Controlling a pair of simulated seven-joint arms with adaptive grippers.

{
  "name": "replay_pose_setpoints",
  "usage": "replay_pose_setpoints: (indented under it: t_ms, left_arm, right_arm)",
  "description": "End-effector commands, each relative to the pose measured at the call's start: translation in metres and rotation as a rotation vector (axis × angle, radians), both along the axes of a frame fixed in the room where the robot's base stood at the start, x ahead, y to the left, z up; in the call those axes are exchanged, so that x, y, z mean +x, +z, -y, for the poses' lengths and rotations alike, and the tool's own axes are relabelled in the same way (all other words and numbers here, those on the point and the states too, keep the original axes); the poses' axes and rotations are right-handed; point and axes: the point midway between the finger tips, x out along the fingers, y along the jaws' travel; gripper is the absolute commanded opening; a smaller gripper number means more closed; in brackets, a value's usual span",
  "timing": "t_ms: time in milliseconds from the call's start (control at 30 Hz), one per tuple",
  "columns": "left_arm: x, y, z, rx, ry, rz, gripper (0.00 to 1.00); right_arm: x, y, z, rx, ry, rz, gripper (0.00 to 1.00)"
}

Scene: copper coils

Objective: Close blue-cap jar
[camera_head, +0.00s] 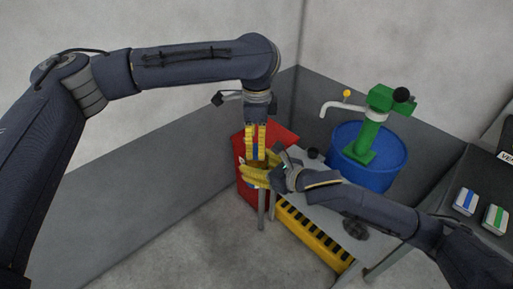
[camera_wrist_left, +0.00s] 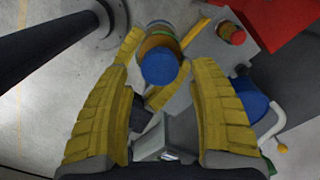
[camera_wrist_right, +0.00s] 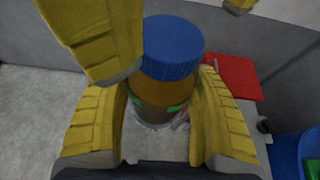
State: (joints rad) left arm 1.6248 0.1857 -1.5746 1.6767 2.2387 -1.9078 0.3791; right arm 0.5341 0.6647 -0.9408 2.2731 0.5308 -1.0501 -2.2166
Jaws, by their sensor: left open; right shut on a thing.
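The jar is amber and see-through, with a blue cap on its top. In the right wrist view the jar body (camera_wrist_right: 150,98) stands roughly upright between the yellow fingers of my right gripper (camera_wrist_right: 160,125), which is shut on it. The blue cap (camera_wrist_right: 172,48) sits over the jar's mouth; I cannot tell how tight it is. My left gripper (camera_wrist_left: 160,85) is open, its fingers pointing down on either side of the cap (camera_wrist_left: 159,67), with gaps beside it. In the head view both grippers (camera_head: 256,145) (camera_head: 250,176) meet at the jar, which is mostly hidden.
A red box (camera_head: 282,135) stands just behind the grippers. A pale table (camera_head: 318,200) with a yellow-and-black striped front lies below my right arm. A blue drum (camera_head: 385,165) with a green pump (camera_head: 370,135) is behind it. Grey floor at left is clear.

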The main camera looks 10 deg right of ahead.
Motion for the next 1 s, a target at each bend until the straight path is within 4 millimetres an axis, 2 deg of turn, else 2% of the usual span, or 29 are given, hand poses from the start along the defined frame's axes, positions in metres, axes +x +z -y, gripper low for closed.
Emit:
replay_pose_setpoints:
  t_ms: [200, 500, 700, 1000]
  left_arm:
    - [0.001, 0.040, 0.000, 0.001, 0.000, 0.003, 0.61]
    - [0.000, 0.078, 0.000, 0.001, 0.000, 0.001, 0.61]
    - [0.000, 0.087, 0.000, 0.001, -0.001, 0.000, 0.61]
    - [0.000, 0.089, 0.000, 0.001, -0.001, -0.001, 0.61]
  right_arm:
    - [0.000, 0.001, 0.000, 0.001, 0.000, 0.002, 0.00]
    - [0.000, 0.001, 0.000, 0.001, 0.000, 0.002, 0.00]
    - [0.000, 0.001, 0.000, 0.001, 0.000, 0.002, 0.00]
    - [0.000, 0.001, 0.000, 0.001, 0.000, 0.002, 0.00]
